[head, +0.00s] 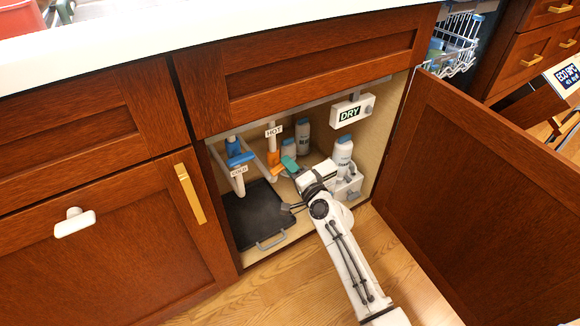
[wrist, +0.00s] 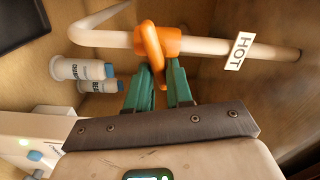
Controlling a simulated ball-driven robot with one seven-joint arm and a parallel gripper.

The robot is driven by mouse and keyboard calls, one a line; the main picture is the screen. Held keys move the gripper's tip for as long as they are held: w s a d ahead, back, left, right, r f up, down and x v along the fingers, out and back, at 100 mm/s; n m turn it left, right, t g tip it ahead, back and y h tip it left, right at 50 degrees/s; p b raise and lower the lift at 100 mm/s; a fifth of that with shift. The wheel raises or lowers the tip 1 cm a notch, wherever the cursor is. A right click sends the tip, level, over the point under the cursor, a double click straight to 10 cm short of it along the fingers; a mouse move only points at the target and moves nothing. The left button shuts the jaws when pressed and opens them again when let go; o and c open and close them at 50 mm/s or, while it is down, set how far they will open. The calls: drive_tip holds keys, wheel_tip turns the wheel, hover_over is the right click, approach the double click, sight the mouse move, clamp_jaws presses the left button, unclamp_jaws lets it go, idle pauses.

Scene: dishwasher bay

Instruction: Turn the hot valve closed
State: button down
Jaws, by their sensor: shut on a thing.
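The orange hot valve (head: 273,159) sits on a white pipe inside the open cabinet, below a HOT tag (head: 273,130). In the wrist view the orange valve handle (wrist: 151,44) lies across the pipe (wrist: 205,46) in the picture, its lower end between my teal fingers. My gripper (wrist: 160,72) is shut on this handle end; the exact contact is partly hidden by the fingers. In the head view my gripper (head: 286,163) reaches in from the lower right, and its tips are at the valve.
The blue cold valve (head: 238,153) is left of the hot one. A black tray (head: 252,222) lies on the cabinet floor. Bottles (head: 343,150) stand behind and right of my gripper, below a DRY box (head: 352,110). The open cabinet door (head: 470,190) stands to the right.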

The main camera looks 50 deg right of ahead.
drive_tip(key=shift+w+a+f+m, duration=0.15)
drive_tip(key=shift+f+m, duration=0.1)
drive_tip(key=shift+m, duration=0.5)
drive_tip(key=shift+s+a+f+m, duration=0.1)
drive_tip(key=shift+a+f+m, duration=0.1)
drive_tip(key=shift+m, duration=0.55)
idle(6.5)
